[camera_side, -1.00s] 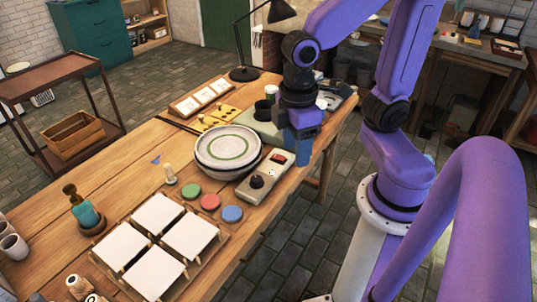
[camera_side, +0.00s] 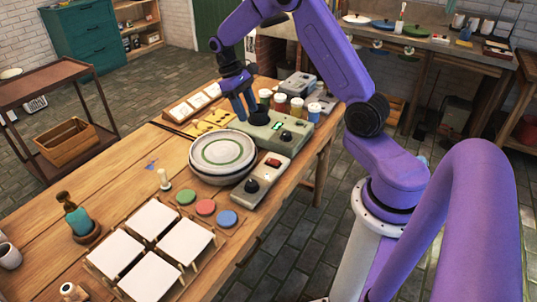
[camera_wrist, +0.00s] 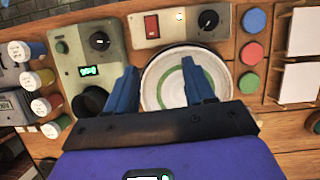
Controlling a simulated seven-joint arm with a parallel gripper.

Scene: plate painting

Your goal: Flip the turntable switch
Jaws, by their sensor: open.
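A long grey control box (camera_side: 262,177) stands beside the turntable on the wooden table. It carries a red rocker switch (camera_side: 274,163) and a black knob (camera_side: 251,185). The red switch also shows in the wrist view (camera_wrist: 152,26); I cannot tell its position. A white plate with a green ring (camera_side: 223,150) sits on the turntable, whose base is mostly hidden under it. My gripper (camera_side: 245,112) is open with nothing between its blue fingers. It hangs behind the plate, near the green device, away from the switch. In the wrist view the fingers (camera_wrist: 162,85) point toward the plate.
A green-grey device (camera_side: 272,132) with a lit display and a black cup (camera_side: 258,116) stands behind the control box. Several lidded jars (camera_side: 297,106) are beyond it. Paint discs (camera_side: 206,207) and white tiles (camera_side: 150,218) lie in front.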

